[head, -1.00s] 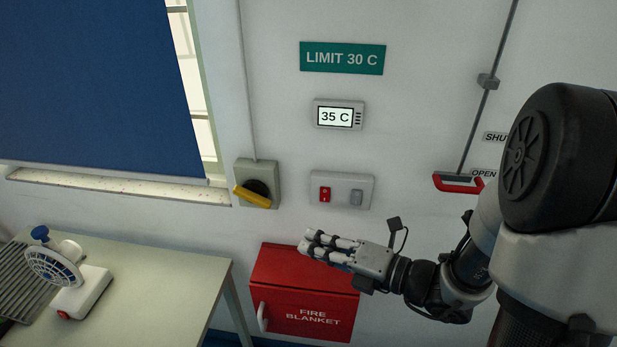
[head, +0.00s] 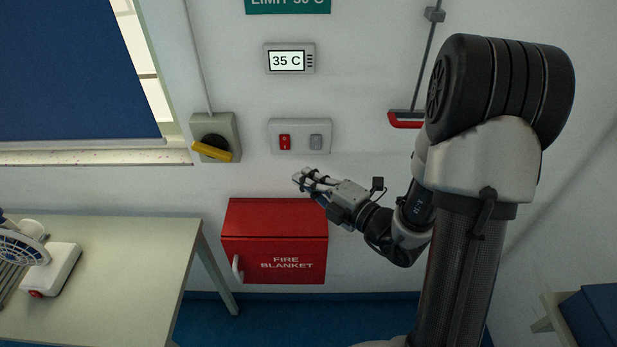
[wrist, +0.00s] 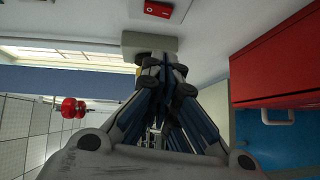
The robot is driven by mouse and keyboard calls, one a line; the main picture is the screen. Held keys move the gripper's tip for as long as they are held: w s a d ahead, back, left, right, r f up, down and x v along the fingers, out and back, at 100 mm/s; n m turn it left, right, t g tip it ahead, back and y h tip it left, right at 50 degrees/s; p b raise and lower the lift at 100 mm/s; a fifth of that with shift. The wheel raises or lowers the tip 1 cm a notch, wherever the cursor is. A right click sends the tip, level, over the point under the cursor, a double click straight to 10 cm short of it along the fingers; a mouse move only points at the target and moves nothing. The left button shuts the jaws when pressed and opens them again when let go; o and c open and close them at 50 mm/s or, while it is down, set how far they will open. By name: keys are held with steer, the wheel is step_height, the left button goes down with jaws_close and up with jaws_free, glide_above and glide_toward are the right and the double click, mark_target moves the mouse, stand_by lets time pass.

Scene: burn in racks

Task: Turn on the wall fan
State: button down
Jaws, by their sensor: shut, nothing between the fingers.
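A wall plate (head: 299,137) carries a red rocker switch (head: 285,142) and a grey rocker switch (head: 316,142). To its left is a grey box (head: 227,126) with a yellow rotary handle (head: 213,148), tilted down to the right. No wall fan shows in these frames. My gripper (head: 301,178) is shut and empty, pointing left, just below the plate in the picture. I cannot tell its distance from the wall. In the wrist view the shut fingers (wrist: 163,65) cover part of a grey box (wrist: 150,41), and the red switch (wrist: 158,9) shows at the top.
A red fire blanket cabinet (head: 274,224) is below my gripper. A table (head: 120,240) with a small fan on a white base (head: 62,268) stands at left. A display (head: 289,59) reads 35 C. A red handle (head: 404,120) hangs partly behind my arm.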

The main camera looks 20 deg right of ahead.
mark_target(285, 142)
steer(key=w+a+f+b, duration=0.1)
steer(key=w+a+b, duration=0.1)
steer(key=w, duration=0.8)
steer(key=shift+w+d+f+n+b, duration=0.15)
steer(key=shift+w+f+n+b, duration=0.2)
steer(key=shift+b, duration=0.45)
steer(key=shift+r, duration=0.15)
